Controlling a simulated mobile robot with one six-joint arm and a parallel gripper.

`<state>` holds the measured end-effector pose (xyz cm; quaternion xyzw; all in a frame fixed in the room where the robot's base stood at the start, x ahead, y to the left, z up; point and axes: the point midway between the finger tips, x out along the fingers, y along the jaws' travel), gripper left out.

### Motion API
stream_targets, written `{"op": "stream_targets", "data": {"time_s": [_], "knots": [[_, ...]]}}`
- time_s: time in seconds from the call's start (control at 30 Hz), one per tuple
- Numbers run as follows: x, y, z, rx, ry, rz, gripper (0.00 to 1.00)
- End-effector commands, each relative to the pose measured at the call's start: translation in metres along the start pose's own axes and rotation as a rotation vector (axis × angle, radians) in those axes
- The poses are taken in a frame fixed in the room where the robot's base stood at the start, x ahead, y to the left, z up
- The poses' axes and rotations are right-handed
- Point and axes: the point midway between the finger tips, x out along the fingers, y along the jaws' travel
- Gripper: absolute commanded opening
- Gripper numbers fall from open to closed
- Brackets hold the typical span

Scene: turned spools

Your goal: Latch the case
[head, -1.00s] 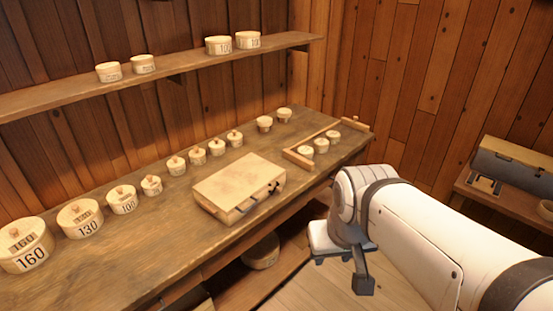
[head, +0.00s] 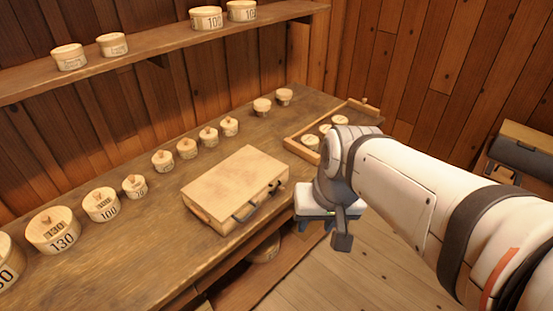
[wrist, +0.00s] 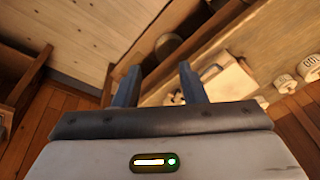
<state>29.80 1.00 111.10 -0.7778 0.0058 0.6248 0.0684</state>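The case (head: 228,184) is a pale wooden box lying flat near the front edge of the workbench, its lid down. A dark handle (head: 246,212) is on its front side, with small dark fittings near the front right corner. The latch position is too small to tell. My gripper (head: 325,229) is to the right of the case, out past the bench edge and apart from it. In the wrist view my gripper's two fingers (wrist: 158,84) stand apart with nothing between them. The case (wrist: 232,82) shows there just beyond the right finger.
Several round lidded boxes line the workbench (head: 150,240). A wooden tray (head: 302,152) with round boxes sits behind my arm. A wall shelf (head: 150,66) holds more boxes. A lower shelf runs under the bench. The floor (head: 335,275) in front is clear.

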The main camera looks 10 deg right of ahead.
Motion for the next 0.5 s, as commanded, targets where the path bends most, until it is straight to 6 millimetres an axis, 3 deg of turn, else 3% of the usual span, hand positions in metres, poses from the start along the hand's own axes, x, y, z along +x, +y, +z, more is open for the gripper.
{"op": "stream_targets", "data": {"time_s": [0.03, 0.17, 0.27, 0.4, 0.5], "knots": [[0.029, -0.003, 0.005, 0.091, -0.05, -0.047, 0.37], [0.087, -0.022, 0.01, 0.435, -0.219, -0.23, 0.37], [0.127, -0.038, -0.001, 0.744, -0.361, -0.401, 0.37], [0.173, -0.047, -0.038, 1.165, -0.545, -0.661, 0.37], [0.203, -0.037, -0.075, 1.446, -0.662, -0.861, 0.37]]}}
